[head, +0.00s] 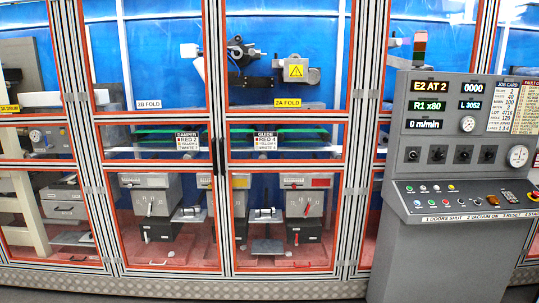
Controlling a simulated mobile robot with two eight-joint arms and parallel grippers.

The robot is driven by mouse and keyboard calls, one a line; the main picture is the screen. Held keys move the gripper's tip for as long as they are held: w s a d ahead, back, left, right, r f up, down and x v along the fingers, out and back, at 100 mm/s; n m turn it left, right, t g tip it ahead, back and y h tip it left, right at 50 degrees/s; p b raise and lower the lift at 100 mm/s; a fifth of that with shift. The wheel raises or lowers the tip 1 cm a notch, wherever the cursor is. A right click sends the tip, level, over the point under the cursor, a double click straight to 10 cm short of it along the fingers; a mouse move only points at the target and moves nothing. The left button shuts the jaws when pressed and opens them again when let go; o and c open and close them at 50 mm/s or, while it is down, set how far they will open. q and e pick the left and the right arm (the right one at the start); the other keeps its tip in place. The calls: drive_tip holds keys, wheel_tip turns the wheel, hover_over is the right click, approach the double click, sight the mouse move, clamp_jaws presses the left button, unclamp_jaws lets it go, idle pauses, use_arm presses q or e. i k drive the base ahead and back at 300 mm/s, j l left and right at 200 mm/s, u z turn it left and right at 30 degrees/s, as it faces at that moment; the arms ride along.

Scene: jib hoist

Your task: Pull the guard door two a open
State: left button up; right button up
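The guard door two a (284,118) has an aluminium and orange frame with clear panes. It stands upright in the middle of the head view, left of the control console, and looks shut. A yellow label (287,103) on it reads "2A FOLD". A dark upright handle (222,156) sits near its left edge, close to a similar handle (213,156) on the neighbouring door. That door, labelled "2B FOLD" (149,104), also looks shut. Neither of my grippers shows in the head view.
A grey control console (440,240) stands at the right, in front of the guard line; its screen (430,85) reads "E2 AT 2". Another guard door with a yellow label (10,109) is at the far left. Machine units (305,200) sit behind the panes. A patterned sill (200,285) runs below.

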sight(347, 117)
drive_tip(key=i+j, duration=0.2)
drive_tip(key=i, duration=0.25)
drive_tip(key=i+j, duration=0.25)
drive_tip(key=i, duration=0.2)
